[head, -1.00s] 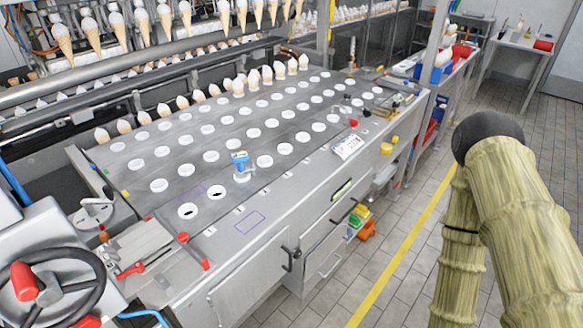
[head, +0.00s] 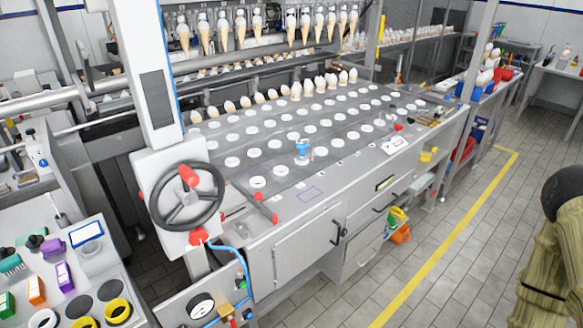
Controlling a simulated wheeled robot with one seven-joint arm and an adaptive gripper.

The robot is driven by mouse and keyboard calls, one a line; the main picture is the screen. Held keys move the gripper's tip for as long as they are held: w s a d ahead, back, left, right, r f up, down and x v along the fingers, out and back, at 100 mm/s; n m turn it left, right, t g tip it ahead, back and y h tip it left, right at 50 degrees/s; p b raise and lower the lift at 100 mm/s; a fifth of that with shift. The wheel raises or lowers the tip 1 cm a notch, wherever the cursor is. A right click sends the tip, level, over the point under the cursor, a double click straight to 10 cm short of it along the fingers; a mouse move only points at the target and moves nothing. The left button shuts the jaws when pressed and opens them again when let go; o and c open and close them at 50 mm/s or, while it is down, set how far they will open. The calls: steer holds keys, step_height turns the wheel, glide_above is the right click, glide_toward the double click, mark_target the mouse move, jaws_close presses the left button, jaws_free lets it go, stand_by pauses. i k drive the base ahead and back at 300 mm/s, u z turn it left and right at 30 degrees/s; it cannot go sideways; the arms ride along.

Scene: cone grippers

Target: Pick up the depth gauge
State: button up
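A small blue tool (head: 303,146), which looks like the depth gauge, stands on the grey cone-machine table (head: 338,167), among the rows of white round holes. It is near the front edge of the hole field, and its lower part is pale and too small to make out. My gripper is not in view. Only part of my arm, in a beige-green cover, shows at the right edge, far from the blue tool.
A black handwheel (head: 188,197) on a grey column stands left of the table. A side bench (head: 62,255) at left holds coloured brushes and yellow rings. Tiled floor (head: 455,265) is open at right, with a yellow line. Orange and green items lie under the table.

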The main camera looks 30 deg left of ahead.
mark_target(301, 144)
steer(key=u, duration=0.75)
